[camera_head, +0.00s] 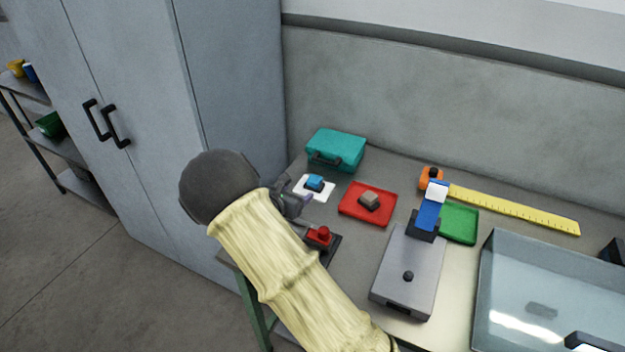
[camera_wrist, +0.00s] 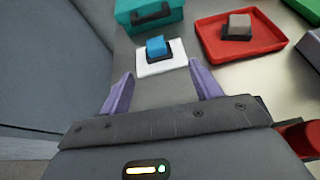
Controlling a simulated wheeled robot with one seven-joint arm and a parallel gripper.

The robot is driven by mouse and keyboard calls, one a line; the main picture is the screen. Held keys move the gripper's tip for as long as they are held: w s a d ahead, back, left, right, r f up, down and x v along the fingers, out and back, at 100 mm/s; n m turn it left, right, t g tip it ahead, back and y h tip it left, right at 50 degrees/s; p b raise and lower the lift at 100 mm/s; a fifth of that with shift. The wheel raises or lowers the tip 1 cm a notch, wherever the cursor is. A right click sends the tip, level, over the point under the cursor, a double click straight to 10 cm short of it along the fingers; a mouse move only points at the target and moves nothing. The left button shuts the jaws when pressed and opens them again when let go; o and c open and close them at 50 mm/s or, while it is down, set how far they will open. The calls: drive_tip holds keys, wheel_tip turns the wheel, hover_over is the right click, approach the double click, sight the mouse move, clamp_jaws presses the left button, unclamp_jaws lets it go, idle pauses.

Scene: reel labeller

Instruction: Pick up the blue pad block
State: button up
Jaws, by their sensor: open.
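The blue pad block (camera_head: 314,182) sits on a dark base on a white square sheet (camera_head: 325,194) on the table. In the wrist view the blue pad block (camera_wrist: 157,46) is beyond my fingertips, roughly midway between them, with the white sheet (camera_wrist: 178,63) under it. My gripper (camera_wrist: 163,84) is open and empty, its two purple fingers spread apart, short of the block. In the head view my gripper (camera_head: 300,200) is partly hidden by my own wrist, just left of and nearer than the sheet.
A teal case (camera_head: 338,148) stands just behind the sheet. A red tray (camera_head: 351,210) with a grey-brown block (camera_head: 369,200) lies to the right. A red knob on a dark base (camera_head: 322,237) is close below my gripper. A grey cabinet (camera_head: 150,120) stands left.

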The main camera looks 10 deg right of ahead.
sight(314, 179)
drive_tip(key=shift+n, duration=0.3)
drive_tip(key=p+x, duration=0.1)
drive_tip(key=x, duration=0.3)
drive_tip(key=p+x, duration=0.1)
drive_tip(key=x, duration=0.2)
drive_tip(key=w+a+x, duration=0.1)
drive_tip(key=x, duration=0.3)
drive_tip(key=shift+w+d+p, duration=0.2)
drive_tip(key=shift+d+p, duration=0.1)
drive_tip(key=shift+p, duration=0.1)
drive_tip(key=shift+w+d+f, duration=0.1)
drive_tip(key=shift+w+f, duration=0.05)
drive_tip(key=shift+w, duration=0.05)
drive_tip(key=shift+p+x, duration=1.05)
drive_tip(key=shift+x, duration=1.55)
drive_tip(key=shift+f, duration=0.15)
drive_tip(key=shift+t, duration=0.3)
drive_tip(key=c, duration=1.1)
